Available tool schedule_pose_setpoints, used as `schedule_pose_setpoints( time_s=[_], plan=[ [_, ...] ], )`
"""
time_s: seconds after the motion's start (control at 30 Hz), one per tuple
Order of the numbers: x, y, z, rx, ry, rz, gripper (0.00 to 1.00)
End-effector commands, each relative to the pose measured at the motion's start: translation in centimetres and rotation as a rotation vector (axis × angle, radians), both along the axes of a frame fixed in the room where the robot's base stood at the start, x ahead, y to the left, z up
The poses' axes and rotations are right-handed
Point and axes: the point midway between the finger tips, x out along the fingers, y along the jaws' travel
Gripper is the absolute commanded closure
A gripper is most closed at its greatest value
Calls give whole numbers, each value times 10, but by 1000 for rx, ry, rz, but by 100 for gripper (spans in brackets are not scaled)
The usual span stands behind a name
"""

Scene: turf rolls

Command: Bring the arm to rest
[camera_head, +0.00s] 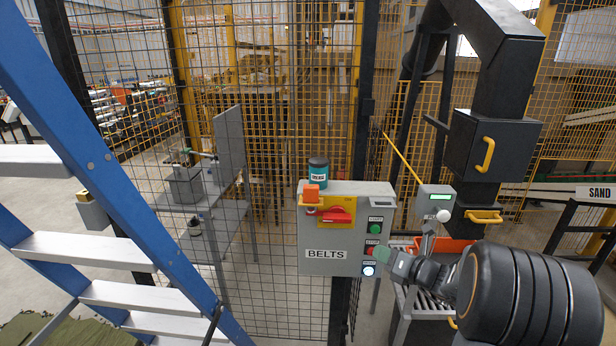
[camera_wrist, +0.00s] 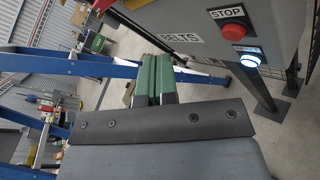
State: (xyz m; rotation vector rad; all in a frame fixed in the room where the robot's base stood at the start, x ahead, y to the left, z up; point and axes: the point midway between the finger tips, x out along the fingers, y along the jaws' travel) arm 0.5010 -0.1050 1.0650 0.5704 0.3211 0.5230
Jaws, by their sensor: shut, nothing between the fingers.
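My gripper (camera_head: 381,253) is at the lower right in the head view, with its green-padded fingers in front of the right edge of the grey BELTS control box (camera_head: 318,268). In the wrist view the two green fingers (camera_wrist: 154,78) are shut together with nothing between them. The box (camera_wrist: 265,22) stands to their right there, apart from the fingertips. Its red STOP button (camera_wrist: 231,12) and a lit white button (camera_wrist: 249,60) show beside the gripper. My dark arm extends to the right in the head view.
A blue ladder (camera_head: 95,150) with pale steps stands at the left. A mesh fence (camera_head: 270,120) runs behind the box. The box carries a red and yellow switch (camera_head: 336,214) and a teal container (camera_head: 318,175) on top.

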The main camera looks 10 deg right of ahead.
Motion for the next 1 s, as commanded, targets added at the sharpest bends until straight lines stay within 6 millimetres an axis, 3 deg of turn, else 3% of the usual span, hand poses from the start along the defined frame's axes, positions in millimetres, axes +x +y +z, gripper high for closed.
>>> schedule_pose_setpoints(
  time_s=[0.07,0.17,0.23,0.4,0.6,0.7,0.8,0.83,1.0],
  plan=[
    [0,0,-3,-82,-39,15,100],
    [-17,12,-29,-334,-69,161,100],
    [-40,24,-46,-561,-111,336,100],
    [-104,62,-63,-1121,-348,915,100],
    [-164,72,-56,-1649,-744,1638,100],
    [-182,72,-42,-1850,-929,1947,100],
    [-190,75,-25,-1996,-1040,2127,100],
    [-192,77,-21,2026,1057,-2150,100],
    [-198,95,0,1978,1070,-1996,100]
  ],
)
